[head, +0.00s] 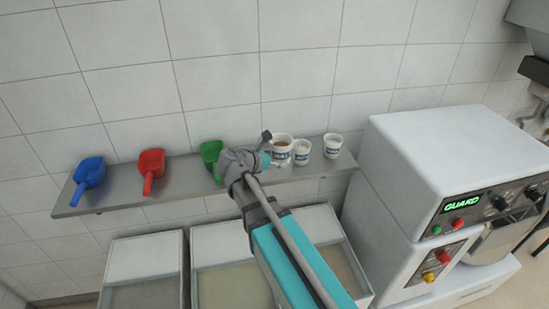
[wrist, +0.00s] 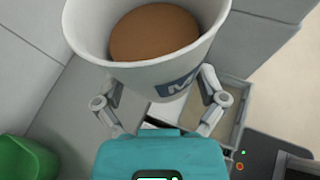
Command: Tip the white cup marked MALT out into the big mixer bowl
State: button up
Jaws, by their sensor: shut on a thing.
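A white cup (wrist: 140,68) with a blue label fills the top of the wrist view. The label shows the letter M; the rest is cut off from sight. The cup holds brown powder and its mouth faces my camera. My gripper (wrist: 162,98) is shut on this cup, with a finger on each side. In the head view my gripper (head: 265,158) is at the shelf, and the held cup (head: 282,152) is just beyond it, its brown contents showing. The mixer (head: 440,170) stands at the right with a lit GUARD display. Its bowl is mostly out of sight at the lower right.
Two more white cups (head: 302,152) (head: 332,146) stand close to the right of the held cup on the metal shelf (head: 120,196). Blue (head: 88,174), red (head: 151,168) and green (head: 211,152) scoops lie to the left. Open bins (head: 145,258) stand below. A tiled wall is behind.

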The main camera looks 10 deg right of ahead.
jog(key=shift+f, duration=0.15)
notch_tip(320, 180, down, 10)
jog(key=b, duration=1)
dwell(0.3)
